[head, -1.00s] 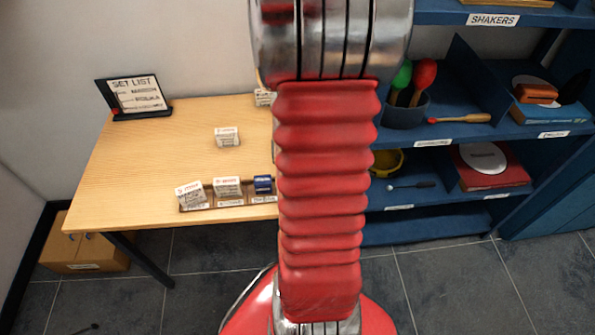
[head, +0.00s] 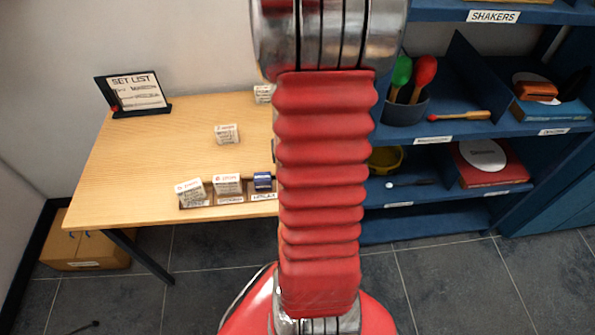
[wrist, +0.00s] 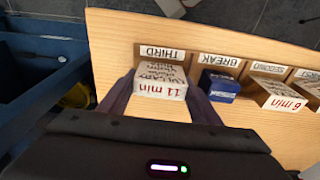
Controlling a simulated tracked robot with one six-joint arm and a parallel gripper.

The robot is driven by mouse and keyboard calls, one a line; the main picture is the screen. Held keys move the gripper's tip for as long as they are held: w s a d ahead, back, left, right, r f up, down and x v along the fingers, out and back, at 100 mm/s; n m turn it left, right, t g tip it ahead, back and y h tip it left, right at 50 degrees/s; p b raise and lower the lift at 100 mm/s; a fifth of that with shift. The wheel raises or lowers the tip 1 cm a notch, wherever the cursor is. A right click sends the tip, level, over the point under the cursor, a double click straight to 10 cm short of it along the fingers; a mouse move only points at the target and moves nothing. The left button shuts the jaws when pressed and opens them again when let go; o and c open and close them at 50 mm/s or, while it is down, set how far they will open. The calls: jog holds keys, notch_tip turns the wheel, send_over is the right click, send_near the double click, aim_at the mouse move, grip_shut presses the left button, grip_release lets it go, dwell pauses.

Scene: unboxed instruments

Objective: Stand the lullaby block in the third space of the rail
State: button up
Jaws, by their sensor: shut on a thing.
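In the wrist view my gripper (wrist: 160,86) is shut on a white block marked "11 min" (wrist: 160,91), one finger at each side. Its other lettering is blurred, perhaps "lullaby". The block is upright, directly behind the THIRD label (wrist: 162,53) of the rail. I cannot tell whether its base touches the rail. In the head view the rail (head: 233,201) runs along the table's front edge, and my arm hides its right part, the gripper and the held block.
A blue block (wrist: 218,86) stands at BREAK, and a white "6 min" block (wrist: 277,94) is at SECOND. Another white block (head: 190,190) leans at the rail's left end. A loose block (head: 227,134) stands mid-table (head: 150,165). Blue shelves (head: 450,205) are to the right.

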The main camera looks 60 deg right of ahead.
jog(key=o, duration=1.2)
jog(key=r, duration=0.9)
jog(key=s+a+r, duration=0.1)
jog(key=r, duration=0.3)
jog(key=shift+a+r, duration=0.1)
jog(key=shift+r, duration=0.2)
jog(key=w+a+r+n+t, duration=0.1)
jog(key=a+r+n, duration=0.2)
jog(key=a, duration=0.7)
jog(key=w+a+r+n+t, duration=0.1)
jog(key=a+r+n+t, duration=0.1)
jog(key=a+r, duration=0.3)
jog(key=w+a+r+n+t+y, duration=0.1)
jog(key=a+r+n, duration=0.3)
jog(key=a, duration=1)
jog(key=shift+w+a+r+n+t, duration=0.1)
jog(key=shift+w+a+n+t, duration=0.2)
jog(key=shift+w+n, duration=0.1)
